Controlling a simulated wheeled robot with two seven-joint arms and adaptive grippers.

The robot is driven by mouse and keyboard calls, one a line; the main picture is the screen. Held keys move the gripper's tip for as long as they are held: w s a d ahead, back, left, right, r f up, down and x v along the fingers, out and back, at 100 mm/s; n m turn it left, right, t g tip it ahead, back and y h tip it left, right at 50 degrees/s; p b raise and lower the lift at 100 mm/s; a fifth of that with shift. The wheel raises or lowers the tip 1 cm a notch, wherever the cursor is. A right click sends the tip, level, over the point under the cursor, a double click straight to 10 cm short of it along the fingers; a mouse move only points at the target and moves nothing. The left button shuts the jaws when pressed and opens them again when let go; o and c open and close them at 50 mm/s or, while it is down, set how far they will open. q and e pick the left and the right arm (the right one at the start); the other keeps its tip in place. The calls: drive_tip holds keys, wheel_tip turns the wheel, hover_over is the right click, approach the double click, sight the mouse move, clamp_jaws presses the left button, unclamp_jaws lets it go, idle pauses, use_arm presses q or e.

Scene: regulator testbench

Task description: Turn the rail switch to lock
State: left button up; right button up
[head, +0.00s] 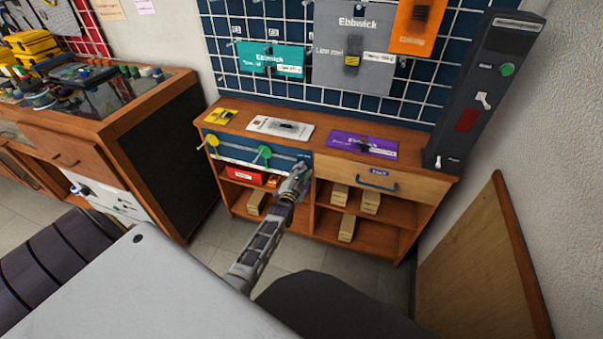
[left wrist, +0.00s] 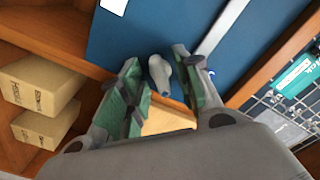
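A blue panel (head: 237,142) with a sloping grey rail sits in the upper left of the wooden cabinet; a yellow knob (head: 212,140) and a green knob (head: 265,152) are on it. My left gripper (head: 299,172) is in front of the panel's right end. In the left wrist view, a small grey knob (left wrist: 160,73), apparently the rail switch, stands out from the blue panel (left wrist: 140,32). The open fingers of my left gripper (left wrist: 158,68) are on either side of it, with narrow gaps visible. In the head view the gripper hides this knob. My right gripper is not in view.
A drawer with a blue handle (head: 376,181) is right of the panel. Cardboard boxes (head: 347,228) and a red box (head: 245,174) stand on the shelves below. A dark switch column (head: 480,95) stands at the right end of the cabinet top. A glass-topped workbench (head: 85,90) is at left.

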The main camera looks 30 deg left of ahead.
use_arm(q)
drive_tip(key=shift+c, duration=0.3)
clamp_jaws()
